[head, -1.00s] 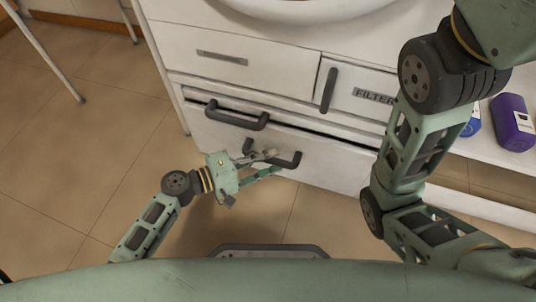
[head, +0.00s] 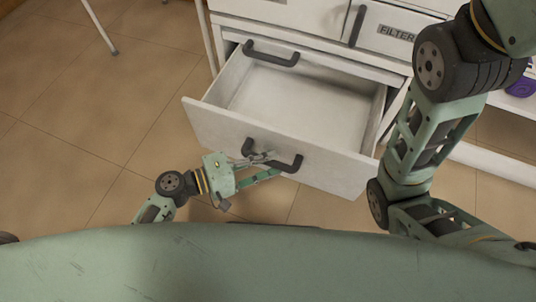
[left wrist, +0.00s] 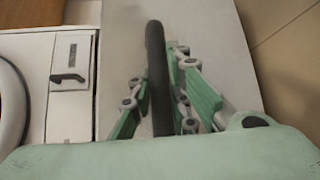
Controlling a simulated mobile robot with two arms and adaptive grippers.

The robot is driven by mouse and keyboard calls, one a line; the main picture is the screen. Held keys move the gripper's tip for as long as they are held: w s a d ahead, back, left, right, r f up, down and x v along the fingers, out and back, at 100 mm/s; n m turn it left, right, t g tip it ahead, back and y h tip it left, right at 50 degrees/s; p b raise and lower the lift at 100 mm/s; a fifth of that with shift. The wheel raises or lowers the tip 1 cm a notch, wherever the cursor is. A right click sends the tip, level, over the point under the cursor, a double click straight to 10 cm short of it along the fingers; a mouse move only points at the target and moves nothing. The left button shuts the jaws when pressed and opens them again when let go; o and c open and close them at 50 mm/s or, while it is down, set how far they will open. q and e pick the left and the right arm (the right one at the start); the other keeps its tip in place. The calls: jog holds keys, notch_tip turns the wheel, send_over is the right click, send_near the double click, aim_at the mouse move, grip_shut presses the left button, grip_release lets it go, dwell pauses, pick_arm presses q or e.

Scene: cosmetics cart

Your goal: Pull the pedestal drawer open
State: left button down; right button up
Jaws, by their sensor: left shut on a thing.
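The pedestal drawer (head: 330,172) is white and pulled well out of the cabinet in the head view; its inside is bare. Its dark grey bar handle (head: 291,163) is on the front panel. My left gripper (head: 264,161) is shut on this handle. In the left wrist view the handle (left wrist: 157,75) runs between the two green fingers of the left gripper (left wrist: 158,100). My right arm crosses the right side of the head view; I do not see its gripper.
The white cabinet (head: 300,14) stands behind, with another dark handle (head: 270,52) above the open drawer and a "FILTER" panel (head: 397,32) at its right. A purple item (head: 521,87) sits on a shelf at the right.

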pick_arm(q)
jog(key=shift+s, duration=0.1)
jog(key=shift+a, duration=0.1)
jog(key=c, duration=1.6)
grip_release()
jog(key=shift+c, duration=0.2)
jog(key=v, duration=1.2)
jog(key=shift+s, duration=0.1)
